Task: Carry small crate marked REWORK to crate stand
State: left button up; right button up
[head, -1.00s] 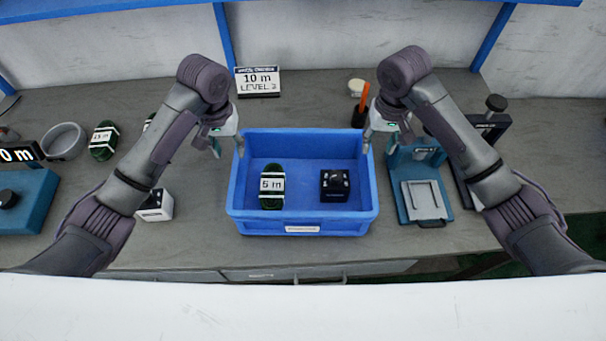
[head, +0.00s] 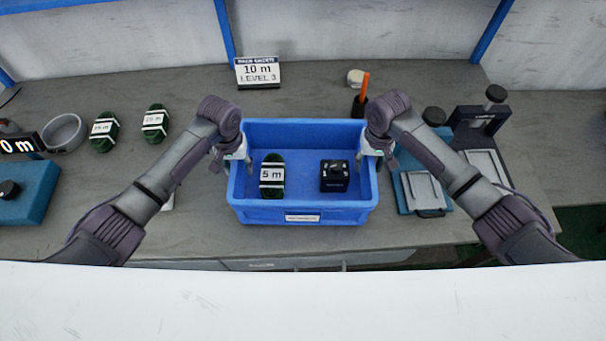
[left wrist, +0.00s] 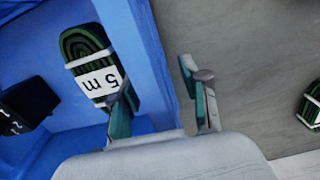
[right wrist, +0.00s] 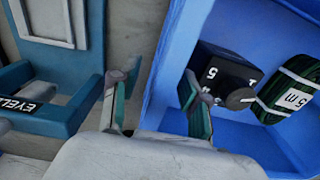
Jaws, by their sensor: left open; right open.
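A blue crate (head: 262,214) sits upright on the grey bench at the middle of the head view. The small label on its front is too small to read. Inside it lie a green coil marked 5 m (head: 272,176) and a black block (head: 334,176). My left gripper (left wrist: 157,76) is open, with one finger inside the crate's left wall and one outside. My right gripper (right wrist: 158,78) is open and straddles the right wall in the same way. In the head view both hands partly hide the side walls. I cannot make out a crate stand.
Blue-and-grey fixtures (head: 424,192) stand close right of the crate. An orange-handled tool in a dark holder (head: 360,105) is behind it. Green coils (head: 104,132) and a grey bowl (head: 65,133) are at left.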

pick_arm(q)
jog(key=shift+f, duration=0.75)
pick_arm(e)
jog(key=shift+f, duration=0.8)
pick_arm(q)
grip_shut()
pick_arm(e)
grip_shut()
pick_arm(q)
jog(key=shift+r, duration=0.1)
pick_arm(e)
jog(key=shift+r, duration=0.1)
